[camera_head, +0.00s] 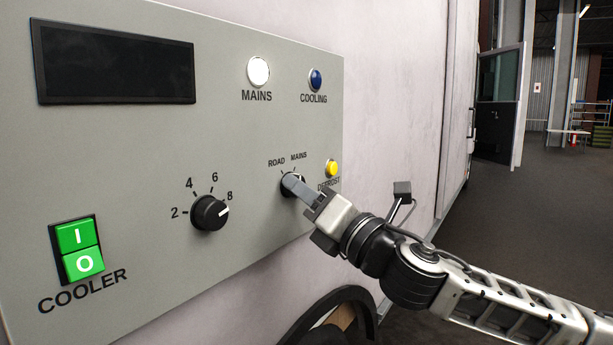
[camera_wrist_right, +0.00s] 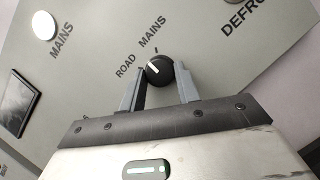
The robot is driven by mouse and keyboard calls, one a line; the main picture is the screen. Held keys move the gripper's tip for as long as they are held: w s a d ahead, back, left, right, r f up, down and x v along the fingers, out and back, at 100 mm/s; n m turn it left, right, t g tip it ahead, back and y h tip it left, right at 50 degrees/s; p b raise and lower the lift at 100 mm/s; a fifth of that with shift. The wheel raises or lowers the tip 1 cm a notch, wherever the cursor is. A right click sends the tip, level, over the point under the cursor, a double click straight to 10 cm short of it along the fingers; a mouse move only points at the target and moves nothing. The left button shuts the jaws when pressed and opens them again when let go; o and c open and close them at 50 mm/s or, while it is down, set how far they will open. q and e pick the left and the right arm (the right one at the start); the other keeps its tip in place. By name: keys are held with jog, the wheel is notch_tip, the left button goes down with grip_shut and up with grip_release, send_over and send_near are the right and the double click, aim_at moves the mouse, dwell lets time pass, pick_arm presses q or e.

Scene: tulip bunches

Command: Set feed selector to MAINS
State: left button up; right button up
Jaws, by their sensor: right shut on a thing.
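The feed selector (camera_head: 298,179) is a small black round knob on the grey panel, under the labels ROAD and MAINS. It also shows in the right wrist view (camera_wrist_right: 160,69), where its white pointer line aims to the upper left, on the ROAD side. Its exact setting is hard to tell. My right gripper (camera_head: 289,184) has its grey fingers on the knob and hides part of it in the head view. In the right wrist view its two fingers (camera_wrist_right: 158,84) stand on either side of the knob, shut on it. My left gripper is not in view.
Beside the selector is a yellow DEFROST button (camera_head: 332,168). A numbered dial (camera_head: 210,213) and a green COOLER switch (camera_head: 79,250) are to the left. Above are a white MAINS lamp (camera_head: 258,71), a blue COOLING lamp (camera_head: 315,79) and a dark display (camera_head: 115,65). Open floor lies right.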

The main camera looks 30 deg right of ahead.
pick_arm(q)
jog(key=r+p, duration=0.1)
jog(key=p, duration=0.1)
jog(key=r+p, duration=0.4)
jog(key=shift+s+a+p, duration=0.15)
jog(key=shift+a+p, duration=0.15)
jog(key=shift+p, duration=0.05)
pick_arm(e)
jog(key=m+h, duration=0.1)
jog(key=m, duration=0.1)
jog(key=m+g+h, duration=0.1)
jog(key=m, duration=0.2)
jog(key=m+h, duration=0.1)
jog(key=m, duration=0.2)
jog(key=shift+a+r+g, duration=0.15)
jog(key=shift+r+g, duration=0.15)
jog(key=shift+g, duration=0.1)
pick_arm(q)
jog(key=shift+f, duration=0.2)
pick_arm(e)
jog(key=o, duration=1)
jog(key=shift+s+f, duration=0.1)
jog(key=shift+s, duration=0.05)
